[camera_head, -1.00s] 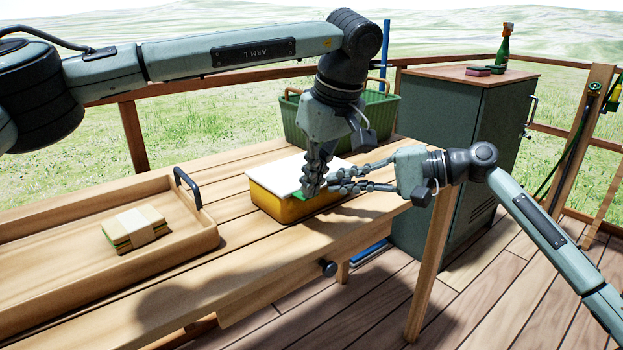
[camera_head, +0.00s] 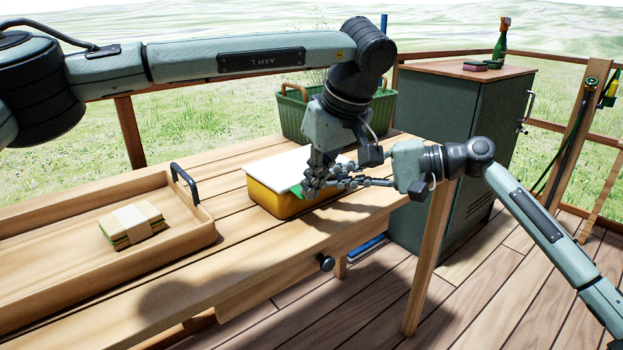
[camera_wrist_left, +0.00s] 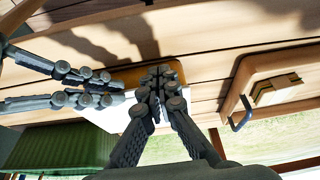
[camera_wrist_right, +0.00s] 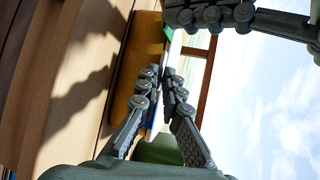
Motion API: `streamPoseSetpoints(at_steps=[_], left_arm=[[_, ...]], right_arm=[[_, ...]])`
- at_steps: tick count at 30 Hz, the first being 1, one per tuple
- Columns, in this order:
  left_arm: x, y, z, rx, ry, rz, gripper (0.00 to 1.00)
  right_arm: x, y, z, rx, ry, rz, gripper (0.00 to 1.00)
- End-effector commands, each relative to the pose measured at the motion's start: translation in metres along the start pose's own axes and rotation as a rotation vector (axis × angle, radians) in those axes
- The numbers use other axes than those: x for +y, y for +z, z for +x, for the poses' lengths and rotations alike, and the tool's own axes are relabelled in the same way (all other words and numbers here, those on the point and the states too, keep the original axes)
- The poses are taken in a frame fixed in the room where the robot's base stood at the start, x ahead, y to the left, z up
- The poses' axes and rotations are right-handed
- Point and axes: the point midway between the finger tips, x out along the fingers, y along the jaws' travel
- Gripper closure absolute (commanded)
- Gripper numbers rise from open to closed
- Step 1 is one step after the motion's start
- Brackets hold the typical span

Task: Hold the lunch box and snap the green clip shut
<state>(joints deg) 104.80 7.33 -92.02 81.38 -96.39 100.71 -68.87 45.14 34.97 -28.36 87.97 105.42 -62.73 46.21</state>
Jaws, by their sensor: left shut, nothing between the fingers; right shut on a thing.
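The lunch box (camera_head: 268,201) is yellow with a white lid (camera_head: 283,165) and sits on the wooden table. It also shows in the left wrist view (camera_wrist_left: 128,78) and right wrist view (camera_wrist_right: 128,70). The green clip (camera_head: 297,190) is at the box's front right side, partly hidden by fingers; I cannot tell whether it is snapped. My left gripper (camera_head: 309,190) is shut and empty, pointing down beside the clip. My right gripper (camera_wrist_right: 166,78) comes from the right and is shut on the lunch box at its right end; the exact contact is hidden.
A wooden tray (camera_head: 60,270) with a black handle holds a wrapped sandwich (camera_head: 132,225) at left. A green crate (camera_head: 292,117) stands behind the box. A grey cabinet (camera_head: 460,150) carries a green bottle (camera_head: 501,42). The table between tray and box is clear.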

Motion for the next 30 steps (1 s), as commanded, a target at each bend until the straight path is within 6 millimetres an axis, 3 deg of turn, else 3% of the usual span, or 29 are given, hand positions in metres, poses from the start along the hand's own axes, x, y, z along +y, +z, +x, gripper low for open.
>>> streamPoseSetpoints(at_steps=[14,30], left_arm=[[0.000,0.014,0.016,0.255,0.000,0.004,1.00],[0.000,0.019,0.038,0.253,0.000,0.001,1.00]], right_arm=[[0.001,0.000,0.000,0.000,0.002,0.001,1.00],[0.001,0.000,0.000,0.000,0.002,0.001,1.00]])
